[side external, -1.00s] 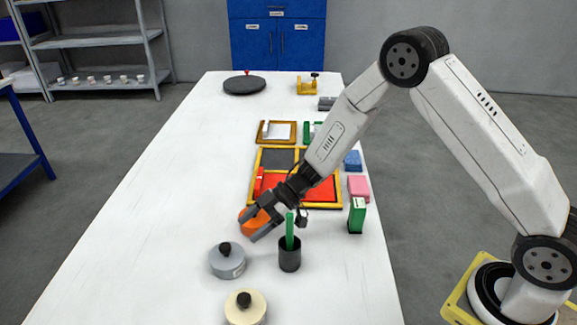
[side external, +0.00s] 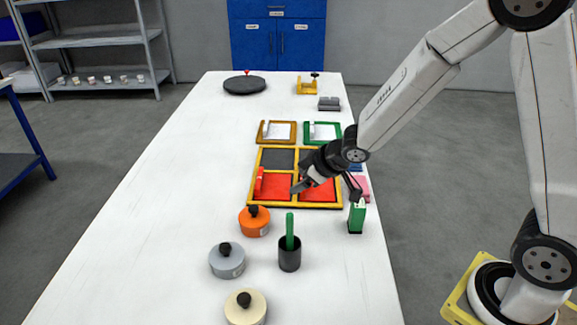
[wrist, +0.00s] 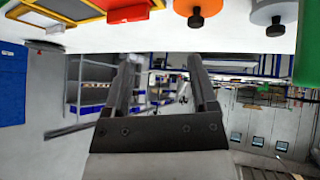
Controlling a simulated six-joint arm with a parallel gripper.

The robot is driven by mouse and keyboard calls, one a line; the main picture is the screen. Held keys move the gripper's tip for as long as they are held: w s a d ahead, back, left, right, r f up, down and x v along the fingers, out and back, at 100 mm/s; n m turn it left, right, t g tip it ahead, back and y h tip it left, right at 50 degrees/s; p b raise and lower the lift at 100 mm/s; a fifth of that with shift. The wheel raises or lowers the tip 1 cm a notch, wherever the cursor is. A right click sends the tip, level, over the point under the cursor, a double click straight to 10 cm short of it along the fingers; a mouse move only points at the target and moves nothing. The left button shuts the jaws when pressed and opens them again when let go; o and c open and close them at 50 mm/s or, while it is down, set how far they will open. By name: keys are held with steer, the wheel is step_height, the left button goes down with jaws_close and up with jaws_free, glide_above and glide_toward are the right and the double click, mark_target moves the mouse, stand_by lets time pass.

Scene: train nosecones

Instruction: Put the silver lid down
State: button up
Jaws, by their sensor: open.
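The silver lid (side external: 227,262) with its black knob sits on a grey round pot-like body on the white table, at the front left in the side view. I cannot tell a seam between lid and body. In the wrist view it shows at the top right (wrist: 272,12). My gripper (side external: 302,187) is open and empty above the red front compartments of the yellow-framed tray (side external: 252,180), behind and right of the silver lid and well apart from it. In the wrist view the two fingers (wrist: 160,65) stand apart with nothing between them.
An orange lidded pot (side external: 254,224) and a cream one (side external: 246,308) stand near the silver one. A black cup (side external: 290,258) holds an upright green stick. A green block (side external: 357,217) stands at the right edge. The table's left side is clear.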

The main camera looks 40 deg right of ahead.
steer(key=s+d+m+g+h, duration=0.1)
steer(key=s+d+m+g, duration=0.2)
steer(key=s, duration=1.3)
steer(key=m+g, duration=0.2)
steer(key=shift+d+r+m+h, duration=0.2)
steer(key=shift+m+h, duration=0.1)
steer(key=shift+h, duration=0.1)
steer(key=shift+o, duration=0.2)
steer(key=shift+s+a, duration=0.15)
steer(key=shift+s, duration=0.25)
steer(key=shift+o, duration=0.2)
steer(key=shift+r, duration=0.1)
